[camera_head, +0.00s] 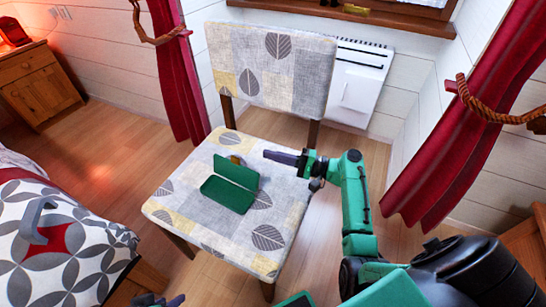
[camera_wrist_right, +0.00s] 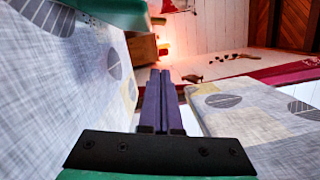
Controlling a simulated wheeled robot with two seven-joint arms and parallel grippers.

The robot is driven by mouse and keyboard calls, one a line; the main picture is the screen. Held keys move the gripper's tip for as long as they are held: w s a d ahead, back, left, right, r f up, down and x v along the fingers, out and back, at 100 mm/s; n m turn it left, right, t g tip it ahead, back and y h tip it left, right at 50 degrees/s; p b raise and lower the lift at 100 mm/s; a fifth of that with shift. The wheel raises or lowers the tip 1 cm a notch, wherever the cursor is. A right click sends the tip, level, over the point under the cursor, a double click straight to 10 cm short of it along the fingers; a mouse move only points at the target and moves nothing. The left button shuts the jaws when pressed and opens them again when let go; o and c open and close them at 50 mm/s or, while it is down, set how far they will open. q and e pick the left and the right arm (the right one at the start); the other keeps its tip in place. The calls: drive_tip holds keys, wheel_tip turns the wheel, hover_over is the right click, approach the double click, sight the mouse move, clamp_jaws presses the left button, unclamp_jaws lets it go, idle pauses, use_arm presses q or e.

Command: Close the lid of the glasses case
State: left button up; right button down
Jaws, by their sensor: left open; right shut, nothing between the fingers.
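The green glasses case (camera_head: 228,194) lies open on the patterned seat of a chair (camera_head: 190,215). Its lid (camera_head: 237,172) is raised along the back side, the side nearer the chair back. In the right wrist view, a green part that looks like the case (camera_wrist_right: 115,12) shows at the top left edge. My right gripper (camera_head: 268,154) reaches in from the right, above the seat, behind and to the right of the lid. It is shut and empty, with its dark purple fingers (camera_wrist_right: 160,82) together. My left gripper (camera_head: 160,301) is open at the bottom edge, mostly cut off.
A small orange-brown item (camera_head: 236,160) shows just behind the lid. The chair back (camera_head: 270,70) rises behind the seat. A bed (camera_head: 60,245) with a grey handled object (camera_head: 40,220) is at the left. A heater (camera_head: 358,85) and red curtains (camera_head: 480,130) stand behind. The front seat area is clear.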

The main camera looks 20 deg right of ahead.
sight(235, 170)
drive_tip(key=x, duration=0.6)
drive_tip(key=shift+b, duration=0.35)
drive_tip(key=shift+s+a+r+p, duration=0.15)
drive_tip(key=shift+s+a+p, duration=0.1)
drive_tip(key=shift+s+a, duration=0.25)
drive_tip(key=shift+s+a+r+p, duration=0.2)
drive_tip(key=shift+s+a, duration=0.3)
drive_tip(key=shift+a, duration=0.05)
drive_tip(key=shift+s+a, duration=0.3)
drive_tip(key=shift+a, duration=0.05)
use_arm(q)
drive_tip(key=shift+f, duration=0.1)
